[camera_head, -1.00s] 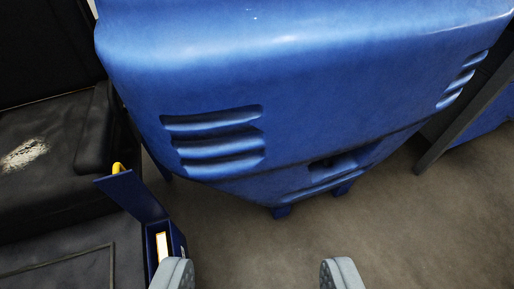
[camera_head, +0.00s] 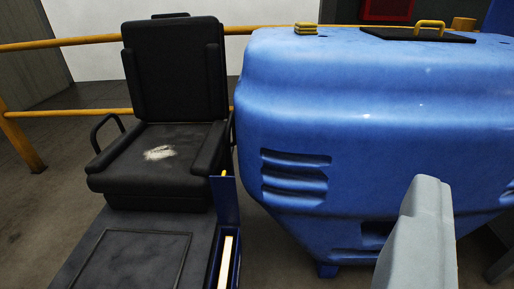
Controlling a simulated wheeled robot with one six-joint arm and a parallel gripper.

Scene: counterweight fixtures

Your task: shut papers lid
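A narrow blue box (camera_head: 213,262), which I take to be the papers box, stands low right of the black seat's base. Its blue lid (camera_head: 227,200) stands up, open, with a small yellow piece (camera_head: 224,173) at its top edge. A pale strip, apparently papers (camera_head: 226,262), shows inside the open box. The box's lower end is cut off by the picture's bottom edge. Part of my gripper (camera_head: 425,190) shows as a grey shape at the lower right, well right of the box and in front of the blue cabinet. I cannot make out two separate fingers or any held thing.
A large blue cabinet (camera_head: 350,110) fills the right side, with a yellow-handled black lid (camera_head: 415,36) on top. A black seat (camera_head: 175,75) with a worn patch stands left. Yellow rails (camera_head: 75,41) run behind. Brown floor shows between the seat base and cabinet.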

